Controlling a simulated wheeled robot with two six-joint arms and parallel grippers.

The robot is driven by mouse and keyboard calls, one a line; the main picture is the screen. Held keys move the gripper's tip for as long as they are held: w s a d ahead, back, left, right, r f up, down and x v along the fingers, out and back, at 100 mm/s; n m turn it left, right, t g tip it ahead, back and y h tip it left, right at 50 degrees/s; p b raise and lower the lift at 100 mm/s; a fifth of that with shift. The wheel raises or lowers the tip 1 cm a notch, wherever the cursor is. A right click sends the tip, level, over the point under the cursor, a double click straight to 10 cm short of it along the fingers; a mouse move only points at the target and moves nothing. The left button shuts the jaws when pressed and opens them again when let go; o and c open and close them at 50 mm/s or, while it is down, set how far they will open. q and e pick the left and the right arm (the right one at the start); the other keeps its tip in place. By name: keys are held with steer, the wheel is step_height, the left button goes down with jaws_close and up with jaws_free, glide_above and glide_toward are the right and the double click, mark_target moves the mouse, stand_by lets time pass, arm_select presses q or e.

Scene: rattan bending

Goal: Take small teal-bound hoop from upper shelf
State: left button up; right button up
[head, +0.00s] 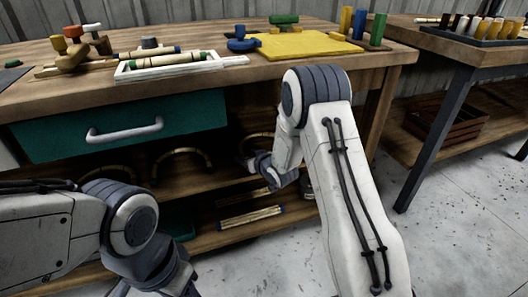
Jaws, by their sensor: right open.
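Under the workbench, bent rattan hoops stand on the dark upper shelf. One hoop (182,152) arches left of centre. Another hoop (258,136) shows partly behind my right gripper. The binding colours are too small and dark to tell, so I cannot say which hoop is the teal-bound one. My right gripper (251,162) reaches in at the right part of the shelf opening, close to the right hoop. It is open, and I see nothing held in it.
The workbench top (30,92) is above, with a teal drawer (60,138) left of the opening. A white tray (125,73) and yellow mat (300,45) lie on top. Bundled rods (250,217) lie on the lower shelf. A second table stands right; the floor between is clear.

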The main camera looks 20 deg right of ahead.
steer(key=shift+x, duration=1)
steer(key=shift+c, duration=0.4)
jaws_close()
steer(key=shift+r, duration=0.15)
